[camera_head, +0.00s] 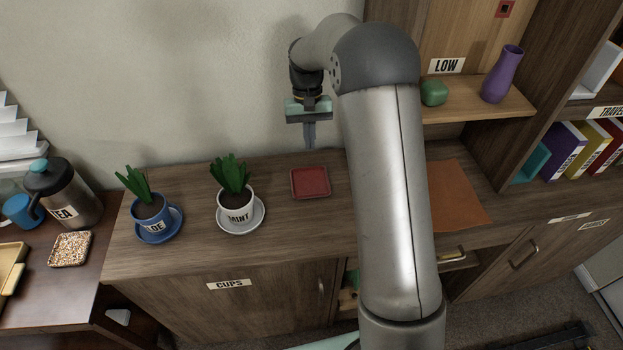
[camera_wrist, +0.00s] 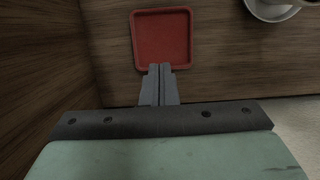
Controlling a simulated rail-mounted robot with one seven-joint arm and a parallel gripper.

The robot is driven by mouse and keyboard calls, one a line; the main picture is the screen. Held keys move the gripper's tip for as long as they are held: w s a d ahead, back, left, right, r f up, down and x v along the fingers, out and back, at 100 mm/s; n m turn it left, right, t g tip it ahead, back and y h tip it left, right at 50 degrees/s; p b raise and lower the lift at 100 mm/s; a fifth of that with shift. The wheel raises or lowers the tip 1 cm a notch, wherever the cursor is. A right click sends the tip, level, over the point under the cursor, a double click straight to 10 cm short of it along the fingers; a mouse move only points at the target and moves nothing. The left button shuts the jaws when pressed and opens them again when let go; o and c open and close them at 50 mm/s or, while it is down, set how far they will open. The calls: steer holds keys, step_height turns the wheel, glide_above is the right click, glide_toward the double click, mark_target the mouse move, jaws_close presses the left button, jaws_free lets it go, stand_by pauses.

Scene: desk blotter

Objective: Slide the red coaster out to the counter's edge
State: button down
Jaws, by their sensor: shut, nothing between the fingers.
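The red coaster (camera_head: 310,182) is square with a raised rim and lies flat on the wooden counter (camera_head: 290,225), set back from the front edge. It also shows in the wrist view (camera_wrist: 162,38). My gripper (camera_head: 310,140) is shut and empty, pointing down behind the coaster on its wall side. In the wrist view the closed fingertips (camera_wrist: 160,70) appear at the coaster's near rim. I cannot tell whether they touch it or hover above it.
A white pot labelled MINT (camera_head: 237,212) stands on a white saucer left of the coaster, with a blue pot (camera_head: 150,212) further left. An orange mat (camera_head: 455,195) lies to the right, beyond my arm. The counter in front of the coaster is clear.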

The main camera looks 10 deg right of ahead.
mark_target(314, 193)
steer(key=x, duration=1)
steer(key=shift+w+d+f+p, duration=0.1)
steer(key=shift+w+f+p, duration=0.2)
steer(key=shift+f, duration=0.1)
steer(key=s, duration=0.2)
steer(key=shift+s+r, duration=0.2)
steer(key=shift+s, duration=0.15)
steer(key=shift+s+a+f+p, duration=0.1)
steer(key=shift+s+a+p, duration=0.15)
steer(key=shift+s, duration=0.4)
steer(key=shift+d, duration=0.1)
